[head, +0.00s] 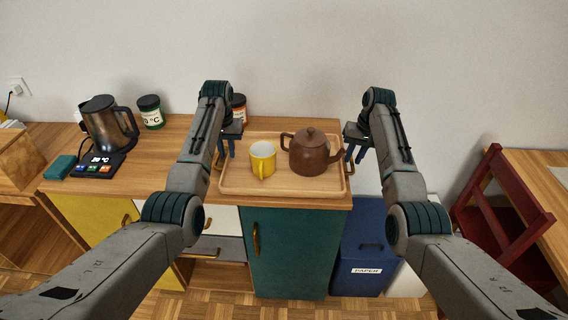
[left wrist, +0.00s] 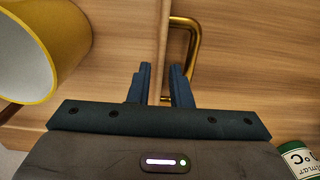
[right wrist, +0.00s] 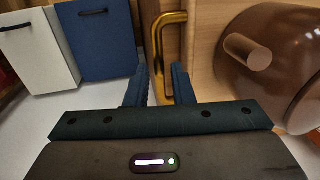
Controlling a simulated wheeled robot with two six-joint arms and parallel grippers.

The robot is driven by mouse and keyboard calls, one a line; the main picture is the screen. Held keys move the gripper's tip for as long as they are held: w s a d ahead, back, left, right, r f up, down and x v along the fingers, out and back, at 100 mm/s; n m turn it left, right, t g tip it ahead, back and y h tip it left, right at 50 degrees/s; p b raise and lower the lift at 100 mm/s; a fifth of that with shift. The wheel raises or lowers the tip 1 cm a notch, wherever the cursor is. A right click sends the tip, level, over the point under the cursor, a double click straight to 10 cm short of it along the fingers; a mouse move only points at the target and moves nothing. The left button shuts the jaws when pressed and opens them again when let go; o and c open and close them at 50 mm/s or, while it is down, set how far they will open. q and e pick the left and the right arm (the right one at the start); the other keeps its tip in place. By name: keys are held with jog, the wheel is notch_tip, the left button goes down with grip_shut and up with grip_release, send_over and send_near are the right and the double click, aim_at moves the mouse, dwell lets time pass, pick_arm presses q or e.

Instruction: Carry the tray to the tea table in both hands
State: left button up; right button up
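The wooden tray (head: 290,190) lies on the counter, with a brown teapot (head: 310,152) and a yellow mug (head: 262,160) on it. Each short end has a brass handle. My left gripper (head: 231,147) is over the tray's left end; in the left wrist view its fingers are apart, with the handle (left wrist: 194,45) running down behind the right-hand finger. My right gripper (head: 355,152) is at the right end; in the right wrist view its fingers are apart, with the handle (right wrist: 158,45) reaching down between them. Neither gripper is closed on a handle. The tea table is not clearly identifiable.
A kettle (head: 106,125), a scale-like base (head: 98,165) and jars (head: 150,112) stand on the counter (head: 150,165). A blue paper bin (head: 362,240) stands right of the green cabinet (head: 285,250). A red chair (head: 495,205) and a wooden table (head: 548,200) are at far right.

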pick_arm(q)
jog(key=shift+f, duration=0.6)
pick_arm(e)
jog(key=shift+a+f, duration=0.1)
jog(key=shift+f, duration=0.5)
pick_arm(q)
grip_shut()
pick_arm(e)
grip_shut()
pick_arm(q)
jog(key=shift+w+r, duration=0.1)
jog(key=shift+r, duration=0.1)
pick_arm(e)
jog(key=shift+w+r, duration=0.1)
jog(key=shift+r, duration=0.1)
